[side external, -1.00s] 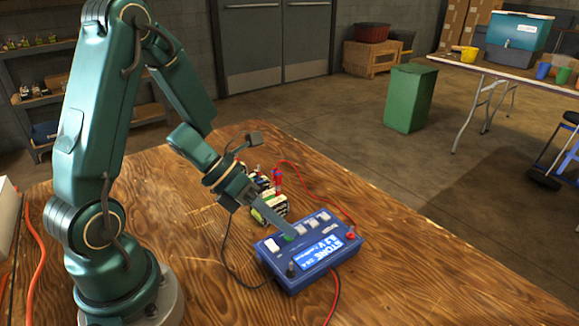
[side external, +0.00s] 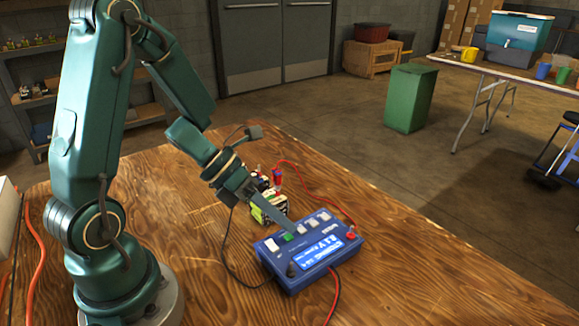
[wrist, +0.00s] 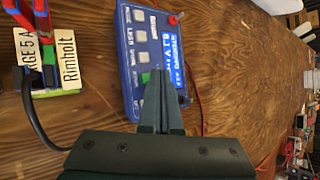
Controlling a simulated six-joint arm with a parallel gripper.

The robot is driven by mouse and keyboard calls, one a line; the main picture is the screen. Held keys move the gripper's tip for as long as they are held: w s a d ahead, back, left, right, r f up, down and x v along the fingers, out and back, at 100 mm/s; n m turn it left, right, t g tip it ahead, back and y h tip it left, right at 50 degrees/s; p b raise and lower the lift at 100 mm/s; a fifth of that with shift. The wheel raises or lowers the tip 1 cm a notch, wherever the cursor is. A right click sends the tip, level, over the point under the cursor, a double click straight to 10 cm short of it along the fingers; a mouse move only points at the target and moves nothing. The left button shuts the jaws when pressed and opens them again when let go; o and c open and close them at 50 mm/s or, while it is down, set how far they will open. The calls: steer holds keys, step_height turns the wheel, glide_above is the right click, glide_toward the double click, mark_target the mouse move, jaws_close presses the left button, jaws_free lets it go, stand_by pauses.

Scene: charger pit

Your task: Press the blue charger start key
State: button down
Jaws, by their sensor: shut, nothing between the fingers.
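The blue charger (side external: 310,282) sits on the wooden table, and it also shows in the wrist view (wrist: 126,48). Its top has a lit blue display (side external: 322,252), a row of pale keys and one green key (side external: 289,237). The green key also shows in the wrist view (wrist: 145,77), just left of my fingertips. My gripper (side external: 293,231) is shut and empty, reaching down over the key row from the upper left. Its tips (wrist: 158,74) are close above the keys beside the green one. I cannot tell whether they touch anything.
A labelled battery pack (side external: 268,211) with a red plug stands behind the charger. Black and red cables run around the charger. A red knob (side external: 351,236) sits at its right corner. The table's right part is clear.

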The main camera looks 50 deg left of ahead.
steer(key=shift+r, duration=0.1)
steer(key=shift+r, duration=2.45)
step_height(320, 180, up, 5)
steer(key=t, duration=0.2)
glide_above(284, 240)
steer(key=w+d, duration=0.2)
step_height(284, 240, up, 6)
steer(key=w+r+n+t+y, duration=0.1)
steer(key=w+n+t+y, duration=0.15)
steer(key=n+t, duration=0.3)
steer(key=s+a+r+n+y, duration=0.1)
steer(key=a+r+n+y, duration=0.3)
steer(key=n, duration=0.9)
steer(key=s+d+f+n+g, duration=0.1)
steer(key=s+f+n+g, duration=0.3)
steer(key=s+n, duration=0.3)
steer(key=s+d+f+n+g, duration=0.1)
steer(key=s+f+n+g, duration=0.3)
steer(key=n, duration=0.7)
steer(key=s+f, duration=0.2)
steer(key=s, duration=0.1)
steer(key=shift+d+f, duration=0.35)
steer(key=shift+f, duration=0.05)
